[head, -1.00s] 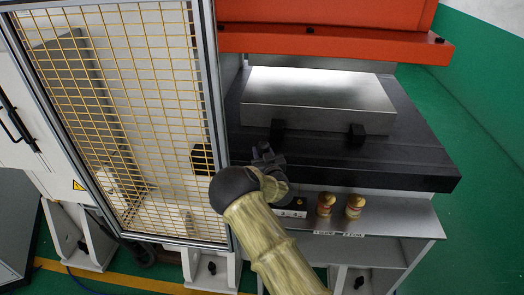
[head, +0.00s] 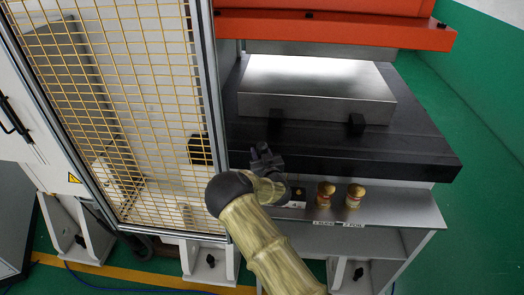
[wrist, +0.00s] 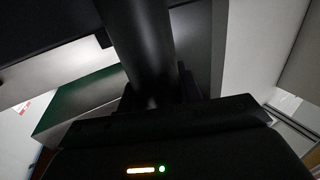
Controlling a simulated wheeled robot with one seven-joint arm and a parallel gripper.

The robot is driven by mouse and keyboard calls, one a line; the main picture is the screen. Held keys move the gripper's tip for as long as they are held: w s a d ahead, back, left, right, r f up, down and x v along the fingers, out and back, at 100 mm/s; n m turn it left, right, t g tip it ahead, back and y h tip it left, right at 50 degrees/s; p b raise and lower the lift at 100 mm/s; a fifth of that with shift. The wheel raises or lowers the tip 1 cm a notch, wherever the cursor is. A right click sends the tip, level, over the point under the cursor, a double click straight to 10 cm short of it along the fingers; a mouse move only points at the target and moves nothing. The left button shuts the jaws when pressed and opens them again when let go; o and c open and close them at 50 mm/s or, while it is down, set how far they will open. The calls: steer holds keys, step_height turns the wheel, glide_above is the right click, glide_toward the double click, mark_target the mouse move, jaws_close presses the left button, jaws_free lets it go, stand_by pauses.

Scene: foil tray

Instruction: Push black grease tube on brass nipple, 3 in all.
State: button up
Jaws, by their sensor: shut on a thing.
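My gripper (head: 266,156) is in front of the dark press bed, above the left end of the shelf. In the wrist view my gripper (wrist: 160,92) is shut on a dark cylindrical thing, which I take to be the black grease tube (wrist: 142,40). It runs up out of the top of that view. In the head view I cannot pick the tube out from the dark gripper. A small brass spot (head: 299,190), perhaps a brass nipple, shows on a dark block on the shelf, just right of my wrist. Other nipples cannot be made out.
Two brass-coloured cans with red labels, left (head: 325,194) and right (head: 355,195), stand on the grey shelf (head: 410,208). A steel block (head: 320,88) lies on the black bed (head: 420,150) behind. A yellow mesh guard (head: 110,120) stands close at left. The shelf's right end is clear.

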steer(key=shift+a+f, duration=0.15)
steer(key=shift+s, duration=0.15)
steer(key=shift+d, duration=0.2)
steer(key=shift+d+b, duration=0.1)
steer(key=shift+b, duration=0.2)
steer(key=shift+f+b, duration=1.25)
stand_by(1.6)
steer(key=shift+r+p, duration=1.1)
steer(key=shift+r, duration=1.55)
